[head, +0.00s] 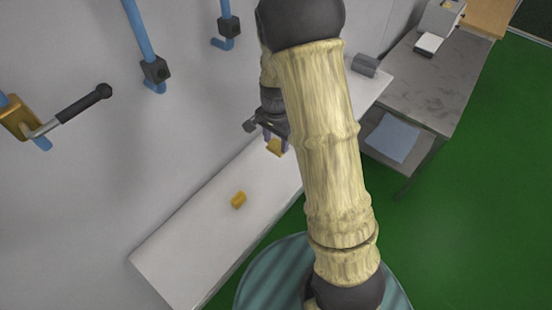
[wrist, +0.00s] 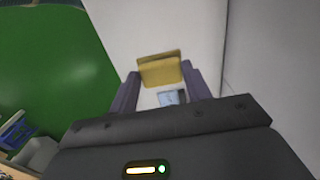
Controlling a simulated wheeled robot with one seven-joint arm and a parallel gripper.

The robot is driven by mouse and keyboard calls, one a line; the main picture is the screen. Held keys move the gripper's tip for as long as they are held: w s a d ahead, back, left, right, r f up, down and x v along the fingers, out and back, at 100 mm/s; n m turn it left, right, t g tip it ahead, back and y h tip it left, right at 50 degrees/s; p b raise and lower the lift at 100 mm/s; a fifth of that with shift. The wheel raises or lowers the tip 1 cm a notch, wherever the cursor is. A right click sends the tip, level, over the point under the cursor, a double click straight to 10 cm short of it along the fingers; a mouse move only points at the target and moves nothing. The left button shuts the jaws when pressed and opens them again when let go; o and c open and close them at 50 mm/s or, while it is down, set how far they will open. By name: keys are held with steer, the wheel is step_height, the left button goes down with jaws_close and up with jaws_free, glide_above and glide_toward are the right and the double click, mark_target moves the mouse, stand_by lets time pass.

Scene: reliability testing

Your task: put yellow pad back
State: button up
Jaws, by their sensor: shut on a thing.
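My gripper (head: 276,138) is shut on a yellow pad (head: 274,148) above the white shelf (head: 190,246). In the wrist view the yellow pad (wrist: 160,70) spans between the two purple fingertips. Whether the pad touches the shelf cannot be told. A second small yellow-orange piece (head: 238,200) lies on the shelf, nearer and to the left of my gripper. My arm hides part of the shelf on the right.
A dark grey block (head: 365,65) sits at the shelf's far end. A grey table (head: 432,75) stands on the right. Blue pipes with dark fittings (head: 155,70) and a black-handled lever (head: 82,104) stick out from the left wall. The shelf's near end is clear.

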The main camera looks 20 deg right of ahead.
mark_target(276, 145)
steer(key=shift+f+p, duration=0.35)
steer(key=shift+f, duration=1.65)
steer(key=shift+f+p, duration=0.65)
steer(key=shift+f, duration=1.45)
steer(key=o, duration=0.9)
steer(key=shift+r, duration=0.1)
